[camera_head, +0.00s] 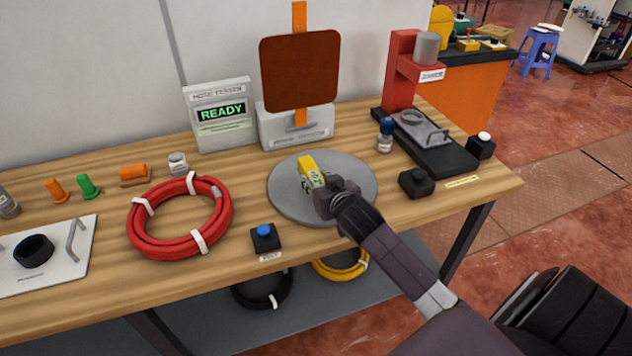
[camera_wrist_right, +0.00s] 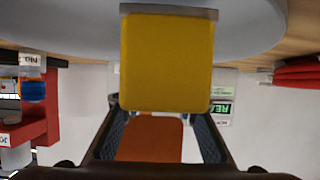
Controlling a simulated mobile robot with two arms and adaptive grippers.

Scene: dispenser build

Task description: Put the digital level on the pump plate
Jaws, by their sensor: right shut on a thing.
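The yellow digital level (camera_head: 309,168) is upright in my right gripper (camera_head: 322,190), over the round grey disc (camera_head: 290,206). In the right wrist view the level (camera_wrist_right: 167,62) fills the space between the fingers of my right gripper (camera_wrist_right: 160,130), with a grey edge towards the disc (camera_wrist_right: 60,20). I cannot tell whether the level touches the disc. A flat white plate (camera_head: 60,235) with a black ring and a metal handle lies at the table's left; it looks like the pump plate, though I cannot be sure. My left gripper is not in view.
A red hose coil (camera_head: 138,228) and a blue-buttoned box (camera_head: 265,240) lie between the white plate and the disc. The hose tester (camera_head: 220,115) stands behind. A red stand (camera_head: 402,75) and a small blue-capped bottle (camera_head: 385,138) are right of the disc.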

